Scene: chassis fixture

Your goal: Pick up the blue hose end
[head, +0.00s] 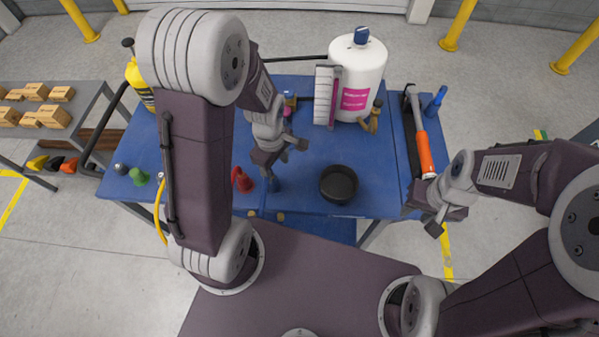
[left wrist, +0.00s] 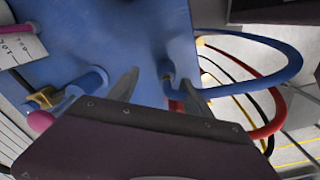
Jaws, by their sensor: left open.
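The blue hose end (head: 272,185) stands near the front edge of the blue table, just below my left gripper in the head view. My left gripper (head: 290,153) is open above the table and looks empty. In the left wrist view, its two fingertips (left wrist: 160,85) point at the blue tabletop. A blue hose (left wrist: 290,62) loops at the right of that view, and its end shows close to the right finger, apart from or touching it I cannot tell. My right gripper (head: 437,212) hangs off the table's right front; its jaw opening is unclear.
A red cone-shaped end (head: 243,180) sits just left of the blue one. A white bottle (head: 358,80) is at the back, and an orange-handled hammer (head: 423,150) lies at the right. Red and yellow hoses loop beside the table edge.

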